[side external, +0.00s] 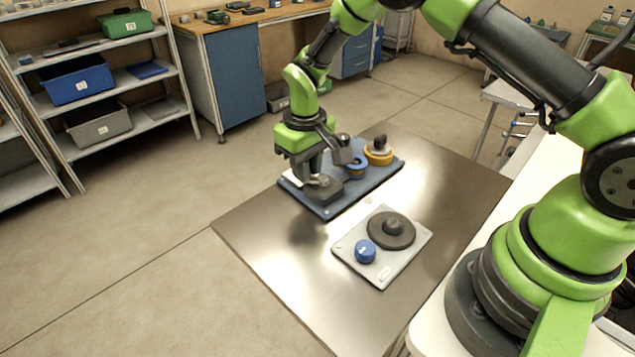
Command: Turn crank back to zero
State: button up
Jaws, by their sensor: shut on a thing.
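A blue board (343,203) lies on the metal table. A dark grey block with what looks like the crank (328,191) stands at its left end, mostly hidden by my gripper. My gripper (318,179) points down over this end and is shut on what looks like the crank's handle; the fingers hide the grip and the crank's angle cannot be read. A blue reel (356,170) sits on the board just right of my gripper. A yellow reel (378,156) with a dark knob on top sits at the board's right end.
A light grey plate (379,274) lies nearer the camera, with a dark round disc (391,232) with a raised knob and a blue knob (365,251). The metal table (290,248) is clear at the front left. Shelves and a workbench stand well behind.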

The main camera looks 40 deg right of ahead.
jog(key=shift+s, duration=0.2)
jog(key=shift+s+a, duration=0.35)
jog(key=shift+s, duration=0.2)
jog(key=shift+s, duration=0.5)
jog(key=o, duration=0.7)
jog(key=shift+o, duration=0.3)
jog(key=shift+w+a, duration=0.1)
